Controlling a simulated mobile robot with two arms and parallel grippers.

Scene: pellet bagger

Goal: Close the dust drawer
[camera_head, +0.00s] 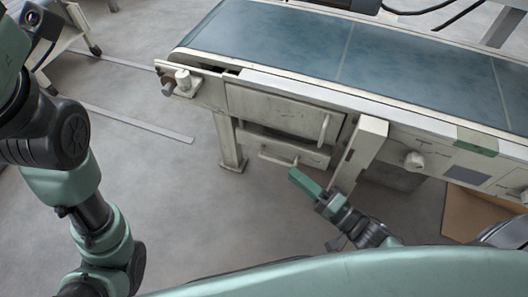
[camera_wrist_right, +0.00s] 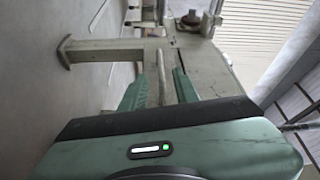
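The dust drawer (camera_head: 300,151) is the low pale drawer under the conveyor's cabinet door, with a horizontal bar handle (camera_head: 277,160). A dark gap shows above its front; I cannot tell exactly how far out it stands. My right gripper (camera_head: 305,184) is in front of and below the drawer, to the right of its handle. In the right wrist view my right gripper (camera_wrist_right: 158,92) is open, its two green fingers apart, with the pale handle bar (camera_wrist_right: 161,78) appearing between them. I cannot tell whether they touch. My left gripper is out of view; only the left arm shows.
The blue conveyor belt (camera_head: 300,42) runs above. A cabinet door (camera_head: 280,108) with an upright handle sits over the drawer. A pale post (camera_head: 362,150) stands close to the right of my right gripper. A cardboard box (camera_head: 470,213) is at the right.

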